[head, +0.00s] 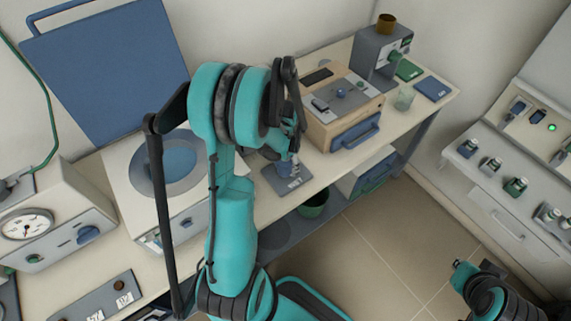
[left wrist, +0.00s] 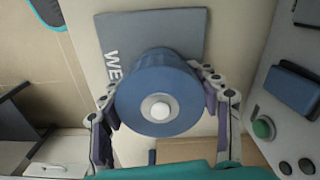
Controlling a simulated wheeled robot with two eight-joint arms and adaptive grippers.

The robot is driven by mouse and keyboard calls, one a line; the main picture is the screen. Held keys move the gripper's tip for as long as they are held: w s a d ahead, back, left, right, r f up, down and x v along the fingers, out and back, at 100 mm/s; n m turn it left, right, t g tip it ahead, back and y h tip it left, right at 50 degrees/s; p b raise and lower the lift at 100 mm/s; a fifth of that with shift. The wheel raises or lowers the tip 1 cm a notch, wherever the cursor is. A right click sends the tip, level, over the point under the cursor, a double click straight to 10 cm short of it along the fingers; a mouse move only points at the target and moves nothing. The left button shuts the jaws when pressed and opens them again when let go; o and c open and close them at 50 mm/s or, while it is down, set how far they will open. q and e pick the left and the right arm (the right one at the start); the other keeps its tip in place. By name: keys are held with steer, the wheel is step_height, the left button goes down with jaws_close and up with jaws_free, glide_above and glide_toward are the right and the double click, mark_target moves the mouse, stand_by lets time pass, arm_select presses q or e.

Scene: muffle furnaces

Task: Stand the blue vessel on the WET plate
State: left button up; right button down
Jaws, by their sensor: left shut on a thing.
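The blue vessel (left wrist: 155,78), round with a pale knob in its middle, sits between the two fingers of my left gripper (left wrist: 163,110), which is shut on it. In the head view the left gripper (head: 291,150) points down and the vessel (head: 284,168) shows just under it. The grey-blue WET plate (left wrist: 185,28) lies behind the vessel, with only the letters "WE" readable; in the head view the plate (head: 296,185) is under the vessel. I cannot tell if the vessel touches the plate. My right gripper (head: 464,273) is low at right, away from the bench.
A wooden-sided box with a blue handle (head: 355,135) stands right of the plate. A glass beaker (head: 404,98) and green and blue plates (head: 433,88) lie beyond it. A furnace with a dial (head: 45,230) stands at left. A green bin (head: 314,204) is below the bench edge.

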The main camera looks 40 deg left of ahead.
arm_select(q)
steer(key=shift+f, duration=0.2)
steer(key=o, duration=1.8)
steer(key=shift+r, duration=0.1)
steer(key=shift+r, duration=0.25)
step_height(320, 180, up, 12)
steer(key=p, duration=0.4)
steer(key=shift+f, duration=0.2)
steer(key=s+d+r+t, duration=0.2)
steer(key=d+r, duration=0.1)
steer(key=d, duration=0.3)
steer(key=s+d+r+n+t, duration=0.1)
steer(key=s+d+r+t, duration=0.1)
steer(key=d, duration=0.4)
steer(key=s+d+r+t, duration=0.3)
steer(key=d+r, duration=0.3)
steer(key=shift+s+d, duration=0.15)
steer(key=shift+s, duration=0.15)
